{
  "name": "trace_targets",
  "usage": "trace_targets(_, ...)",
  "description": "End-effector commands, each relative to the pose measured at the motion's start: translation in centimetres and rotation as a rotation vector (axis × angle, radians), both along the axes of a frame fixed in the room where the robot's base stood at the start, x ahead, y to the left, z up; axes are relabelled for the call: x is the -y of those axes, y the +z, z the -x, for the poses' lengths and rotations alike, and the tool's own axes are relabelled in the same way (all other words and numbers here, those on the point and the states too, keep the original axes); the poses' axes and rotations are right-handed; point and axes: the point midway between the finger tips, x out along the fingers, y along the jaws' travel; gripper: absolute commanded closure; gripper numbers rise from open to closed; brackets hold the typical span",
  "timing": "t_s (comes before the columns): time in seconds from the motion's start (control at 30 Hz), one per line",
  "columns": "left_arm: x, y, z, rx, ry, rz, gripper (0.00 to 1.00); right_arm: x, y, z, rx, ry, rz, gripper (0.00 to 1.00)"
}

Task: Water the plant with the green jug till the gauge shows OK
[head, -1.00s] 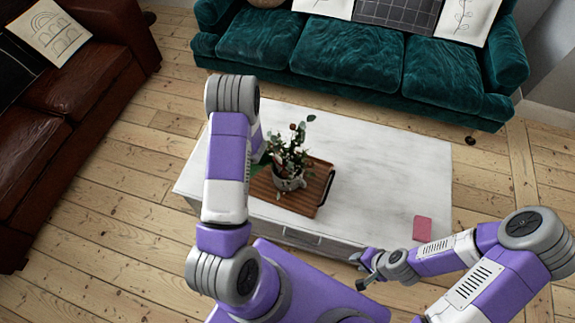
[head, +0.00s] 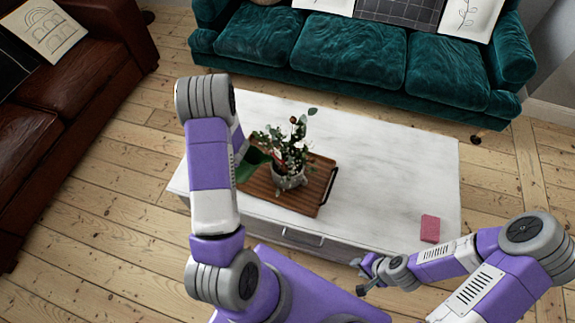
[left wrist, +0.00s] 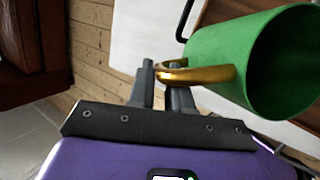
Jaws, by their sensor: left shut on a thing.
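The potted plant (head: 289,178), leafy in a pale pot, stands on a wooden tray (head: 308,205) on the white table. The green jug (head: 250,165) is just left of the plant, partly behind my left arm. In the left wrist view the jug (left wrist: 215,50) shows its open mouth and gold handle (left wrist: 200,75). My left gripper (left wrist: 165,72) is shut on that handle; in the head view my arm hides it. A small reddish spot shows among the leaves; I cannot tell whether it is the gauge, and no reading is legible. My right gripper (head: 360,277) is open and empty by the table's front edge.
A pink block (head: 430,228) lies at the white table's (head: 385,160) right front corner. A green sofa (head: 350,60) stands behind, a brown leather sofa (head: 80,75) at left.

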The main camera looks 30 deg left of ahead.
Motion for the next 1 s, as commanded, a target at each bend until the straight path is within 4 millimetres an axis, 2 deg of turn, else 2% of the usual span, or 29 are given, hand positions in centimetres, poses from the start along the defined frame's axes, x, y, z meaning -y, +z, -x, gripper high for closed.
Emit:
trace_targets(0.03, -0.4, -0.6, 0.2, 0.011, 0.004, 0.008, 1.00, 0.0, -1.0, 0.0, 0.000, 0.000, 0.000, 0.65)
trace_targets(0.5, -2.4, -2.2, 1.8, 0.112, 0.011, 0.152, 1.00, 0.0, -5.9, 0.0, 0.000, 0.000, 0.000, 0.65)
trace_targets(0.7, -3.0, -2.8, 2.2, 0.158, 0.016, 0.215, 1.00, 0.0, -6.7, 0.0, 0.000, 0.000, 0.000, 0.65)
trace_targets(1.0, -3.3, -3.5, 2.6, 0.200, 0.019, 0.278, 1.00, 0.0, -6.7, 0.0, 0.000, 0.000, 0.000, 0.65)
